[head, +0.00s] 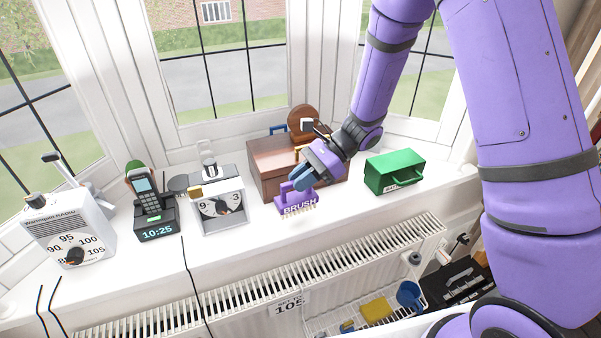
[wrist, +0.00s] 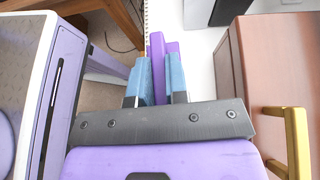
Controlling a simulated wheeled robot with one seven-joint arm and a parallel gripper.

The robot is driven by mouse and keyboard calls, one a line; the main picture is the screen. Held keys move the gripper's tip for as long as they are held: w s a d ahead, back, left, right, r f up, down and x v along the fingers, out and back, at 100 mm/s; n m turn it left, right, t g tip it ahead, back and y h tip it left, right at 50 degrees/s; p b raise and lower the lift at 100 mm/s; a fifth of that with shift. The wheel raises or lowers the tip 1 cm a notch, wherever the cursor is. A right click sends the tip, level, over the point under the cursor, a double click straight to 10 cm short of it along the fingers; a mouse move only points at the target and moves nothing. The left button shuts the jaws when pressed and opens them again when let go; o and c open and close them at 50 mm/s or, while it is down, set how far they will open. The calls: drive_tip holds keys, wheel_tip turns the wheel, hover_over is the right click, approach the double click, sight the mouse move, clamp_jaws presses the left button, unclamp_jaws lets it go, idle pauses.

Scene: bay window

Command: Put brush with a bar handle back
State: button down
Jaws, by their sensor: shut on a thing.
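The purple brush (head: 298,207), marked BRUSH, has a bar handle and pale bristles pointing down. It is at the front of the white window sill, in front of the wooden box. My gripper (head: 303,181) is shut on the brush from above, with its blue fingertips at the handle. In the wrist view the purple brush (wrist: 158,45) shows between and beyond the two blue fingers of my gripper (wrist: 160,82). I cannot tell whether the bristles touch the sill.
The wooden box (head: 268,165) with a brass handle (wrist: 290,140) stands close behind the brush. A green box (head: 393,170) is to the right; a dial device (head: 218,206), phone dock (head: 157,222) and radio (head: 68,228) are left. Below are the radiator (head: 250,282) and a wire basket (head: 335,318).

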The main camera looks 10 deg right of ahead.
sight(301, 195)
drive_tip(key=shift+f, duration=1.85)
drive_tip(key=shift+f, duration=0.25)
drive_tip(key=c, duration=1.1)
unclamp_jaws()
drive_tip(key=shift+o, duration=0.2)
drive_tip(key=v, duration=1.1)
drive_tip(key=s+d+r+n+t+h, duration=0.3)
drive_tip(key=s+r+n+h, duration=0.1)
drive_tip(key=s+r, duration=0.4)
drive_tip(key=s+d+r+n+t+h, duration=0.2)
drive_tip(key=s+d+r+n+h, duration=0.1)
drive_tip(key=s+r+n, duration=0.3)
drive_tip(key=s+d+r+n+t+h, duration=0.3)
drive_tip(key=s+d+r+n+h, duration=0.1)
drive_tip(key=s+r, duration=0.6)
drive_tip(key=shift+d+r+n+t+h, duration=0.3)
drive_tip(key=shift+d+r+n, duration=0.05)
drive_tip(key=shift+r+n, duration=0.15)
